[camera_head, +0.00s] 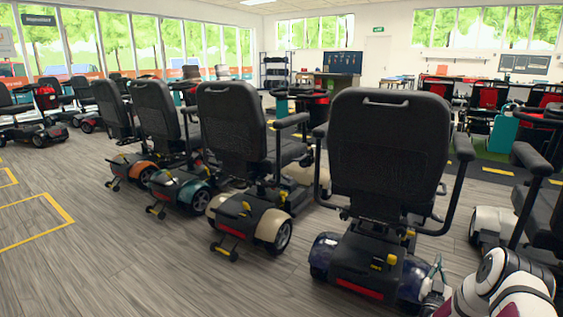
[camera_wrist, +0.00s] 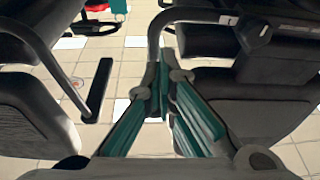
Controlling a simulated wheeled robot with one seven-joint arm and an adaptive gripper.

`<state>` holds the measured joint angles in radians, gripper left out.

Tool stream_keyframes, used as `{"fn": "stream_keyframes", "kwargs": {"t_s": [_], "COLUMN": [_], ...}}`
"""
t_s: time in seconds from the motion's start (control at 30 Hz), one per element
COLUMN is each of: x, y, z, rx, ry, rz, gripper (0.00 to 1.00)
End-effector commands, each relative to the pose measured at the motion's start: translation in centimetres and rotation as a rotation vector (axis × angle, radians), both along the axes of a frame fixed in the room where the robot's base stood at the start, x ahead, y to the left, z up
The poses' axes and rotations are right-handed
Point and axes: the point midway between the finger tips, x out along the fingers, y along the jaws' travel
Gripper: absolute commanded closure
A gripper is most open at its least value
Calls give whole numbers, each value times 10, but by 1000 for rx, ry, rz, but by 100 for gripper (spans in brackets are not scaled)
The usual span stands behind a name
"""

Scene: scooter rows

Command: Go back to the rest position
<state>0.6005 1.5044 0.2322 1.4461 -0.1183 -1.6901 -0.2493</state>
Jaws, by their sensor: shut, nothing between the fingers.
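My gripper (camera_wrist: 161,88) shows in the wrist view with its teal-sided fingers drawn together at the tips. Nothing is held between them. Dark scooter armrests and seats surround it in that view, and a curved black armrest tube passes just beyond the fingertips. I cannot tell whether the fingers touch the tube. In the head view my white and maroon arm shows at the bottom right, beside the nearest scooter (camera_head: 388,150). My gripper is not clear in that view.
A row of scooters runs leftward, including a cream one (camera_head: 232,125), a teal one (camera_head: 158,115) and an orange one (camera_head: 115,108). Another scooter (camera_head: 545,215) stands close at the right edge. The wooden floor (camera_head: 110,260) at the left front is clear, with yellow markings.

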Motion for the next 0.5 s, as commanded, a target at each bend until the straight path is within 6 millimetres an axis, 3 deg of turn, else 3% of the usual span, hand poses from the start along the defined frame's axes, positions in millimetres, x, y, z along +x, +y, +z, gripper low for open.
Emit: {"fn": "stream_keyframes", "kwargs": {"t_s": [0.5], "x": [50], "y": [24], "z": [56], "rx": [45], "ry": [132], "rz": [110], "gripper": [100]}}
